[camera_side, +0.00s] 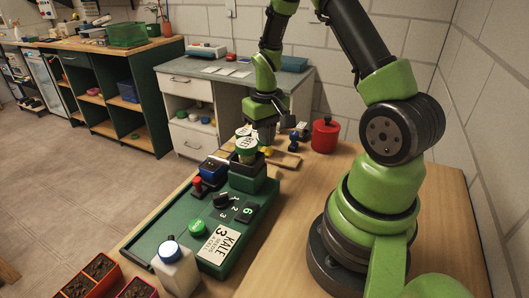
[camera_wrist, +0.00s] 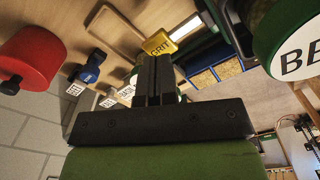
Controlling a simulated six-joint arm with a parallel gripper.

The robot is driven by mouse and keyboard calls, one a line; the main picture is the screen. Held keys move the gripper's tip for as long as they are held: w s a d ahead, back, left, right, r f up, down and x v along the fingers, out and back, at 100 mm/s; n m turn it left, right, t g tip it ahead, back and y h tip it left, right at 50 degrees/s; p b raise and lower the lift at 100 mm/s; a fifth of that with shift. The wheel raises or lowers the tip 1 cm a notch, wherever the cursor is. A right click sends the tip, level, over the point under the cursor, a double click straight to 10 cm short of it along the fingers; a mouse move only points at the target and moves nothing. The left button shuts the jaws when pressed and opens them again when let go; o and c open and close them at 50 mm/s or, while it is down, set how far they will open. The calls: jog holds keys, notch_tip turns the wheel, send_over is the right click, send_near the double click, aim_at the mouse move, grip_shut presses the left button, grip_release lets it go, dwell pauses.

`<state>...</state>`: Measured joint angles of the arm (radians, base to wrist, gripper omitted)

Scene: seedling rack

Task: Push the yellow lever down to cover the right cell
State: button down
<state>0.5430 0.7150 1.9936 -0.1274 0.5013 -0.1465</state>
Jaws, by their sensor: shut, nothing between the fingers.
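My gripper (camera_side: 265,139) points down behind the green-lidded jar in the side view. In the wrist view its black fingers (camera_wrist: 154,62) are together, with nothing between them. A yellow piece marked GRIT (camera_wrist: 160,46) shows just beyond the fingertips; I cannot tell whether they touch. I cannot make out a yellow lever for certain in either view. Two blue-edged cells with tan fill, a left one (camera_wrist: 204,79) and a right one (camera_wrist: 228,69), show to the right of the fingers; I cannot tell which is the task's right cell.
A green console (camera_side: 160,225) with a red knob (camera_side: 197,183) and black dial (camera_side: 222,200) stands in front. The green-lidded jar (camera_side: 246,147) is close to my gripper. A red pot (camera_side: 325,135) and blue piece (camera_side: 294,142) stand right. Bare bench (camera_side: 280,215) lies right of the console.

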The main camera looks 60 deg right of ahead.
aim_at(266, 150)
jog(key=shift+f, duration=0.1)
jog(key=shift+f, duration=1.8)
jog(key=shift+r, duration=3.8)
jog(key=s+a+r+t, duration=0.2)
jog(key=a+r+t, duration=0.2)
jog(key=a+r, duration=0.8)
jog(key=s+a+r+n+t+y, duration=0.2)
jog(key=s+a+r, duration=0.4)
jog(key=s, duration=0.3)
jog(key=shift+r+t, duration=0.2)
jog(key=shift+t, duration=0.4)
